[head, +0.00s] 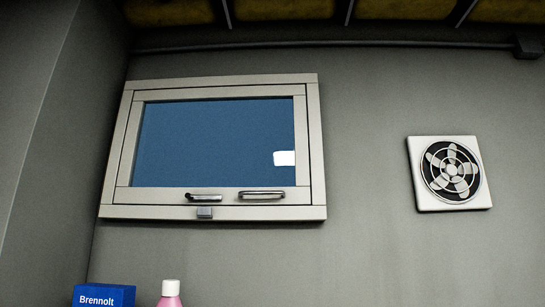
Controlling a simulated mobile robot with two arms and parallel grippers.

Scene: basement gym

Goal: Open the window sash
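The window sash (123,194) is a pale frame around a dark blue pane (215,142), set in a pale outer window frame (318,150) high on the grey wall. The sash looks closed, flush in its frame. On its bottom rail are a dark lever handle (204,197) left of the middle and a metal bar pull (261,195) to the right of it. A small grey block (204,213) sits on the outer frame below the lever. Neither of my grippers shows in the head view.
A white square fan vent (450,173) is on the wall to the right. A pipe (330,46) runs along the wall above the window. Below, the tops of a blue box (104,296) marked "Brennolt" and a pink bottle (170,296) with a white cap show; their support is out of view.

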